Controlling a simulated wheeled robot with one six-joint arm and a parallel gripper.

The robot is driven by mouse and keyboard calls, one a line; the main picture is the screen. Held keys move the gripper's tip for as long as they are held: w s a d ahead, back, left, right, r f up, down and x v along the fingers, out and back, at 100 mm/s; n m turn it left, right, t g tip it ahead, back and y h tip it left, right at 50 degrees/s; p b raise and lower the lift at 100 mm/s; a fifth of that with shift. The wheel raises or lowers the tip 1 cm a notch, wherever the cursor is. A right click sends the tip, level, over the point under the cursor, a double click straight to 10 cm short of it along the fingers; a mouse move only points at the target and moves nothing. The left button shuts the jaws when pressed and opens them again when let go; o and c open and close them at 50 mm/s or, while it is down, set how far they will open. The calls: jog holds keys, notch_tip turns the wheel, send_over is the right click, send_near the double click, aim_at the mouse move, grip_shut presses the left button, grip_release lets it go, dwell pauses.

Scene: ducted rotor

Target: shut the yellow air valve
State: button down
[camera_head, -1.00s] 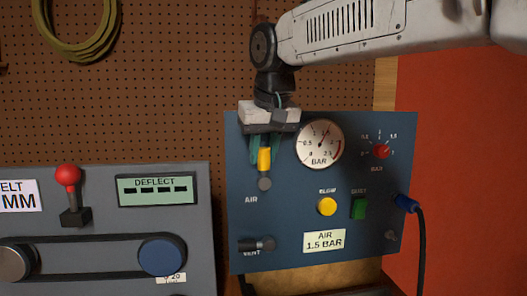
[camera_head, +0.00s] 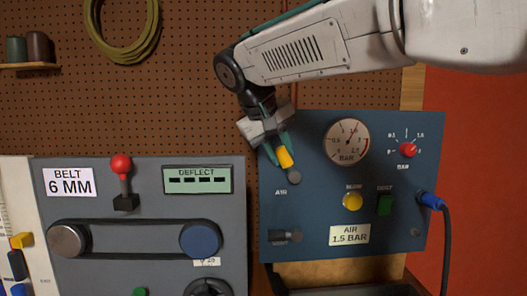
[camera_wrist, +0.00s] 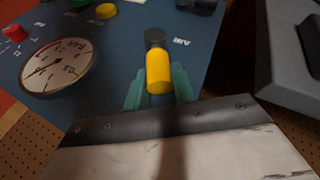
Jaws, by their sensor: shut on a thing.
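The yellow air valve handle (camera_head: 285,156) is on the upper left of the blue panel, above the AIR label. It tilts up and to the left from its grey pivot (camera_head: 294,177). My gripper (camera_head: 277,150) is shut on the handle, one finger on each side. In the wrist view the yellow handle (camera_wrist: 159,72) sits between my green fingertips (camera_wrist: 160,88), with the dark pivot (camera_wrist: 154,38) beyond it.
A grey belt machine (camera_head: 150,190) stands to the left.

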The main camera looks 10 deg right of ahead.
dwell(0.3)
jog(key=c, duration=1.2)
grip_release()
jog(key=shift+o, duration=0.2)
jog(key=shift+a, duration=0.1)
jog(key=shift+v, duration=3.85)
